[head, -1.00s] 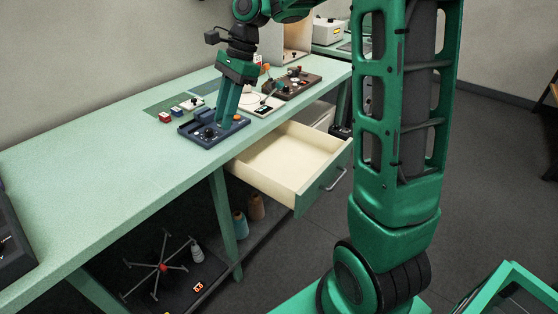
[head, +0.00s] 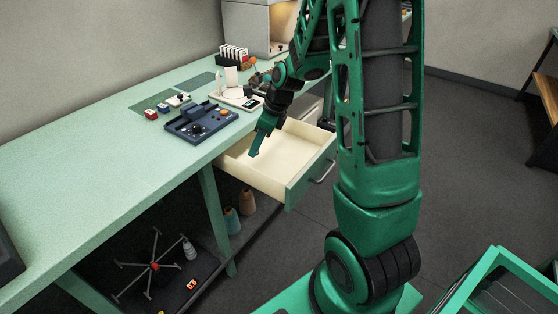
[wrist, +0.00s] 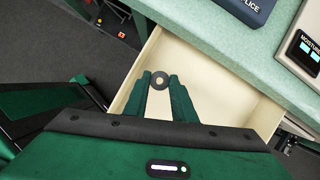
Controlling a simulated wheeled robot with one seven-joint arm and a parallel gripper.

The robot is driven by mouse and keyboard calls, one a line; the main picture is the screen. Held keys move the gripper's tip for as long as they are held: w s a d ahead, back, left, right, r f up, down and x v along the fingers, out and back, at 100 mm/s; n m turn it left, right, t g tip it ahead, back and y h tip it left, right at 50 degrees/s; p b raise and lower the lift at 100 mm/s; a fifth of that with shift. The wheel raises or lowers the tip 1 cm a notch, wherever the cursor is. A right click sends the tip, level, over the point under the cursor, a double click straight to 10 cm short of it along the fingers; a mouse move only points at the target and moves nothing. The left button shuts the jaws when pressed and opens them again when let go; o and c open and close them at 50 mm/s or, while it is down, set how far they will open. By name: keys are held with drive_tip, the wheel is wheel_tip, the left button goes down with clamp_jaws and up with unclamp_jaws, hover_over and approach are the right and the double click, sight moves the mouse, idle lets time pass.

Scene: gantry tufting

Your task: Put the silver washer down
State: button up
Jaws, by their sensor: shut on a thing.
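The silver washer (wrist: 160,88) is a small grey ring with a round hole, seen in the wrist view between my fingertips. My gripper (wrist: 160,79) is shut on it. In the head view my gripper (head: 254,152) points down over the open drawer (head: 292,150), and the washer is too small to make out there. The drawer's pale floor also shows under the fingers in the wrist view (wrist: 205,70). It looks empty where I can see it; my gripper hides part of it.

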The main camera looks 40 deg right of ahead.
hover_over(277, 170)
drive_tip(key=s+d, duration=0.1)
wheel_tip(277, 170, down, 5)
drive_tip(key=shift+s+r, duration=0.1)
drive_tip(key=shift+f, duration=2)
drive_tip(key=o, duration=1.1)
drive_tip(key=shift+f, duration=0.1)
drive_tip(key=shift+c, duration=0.2)
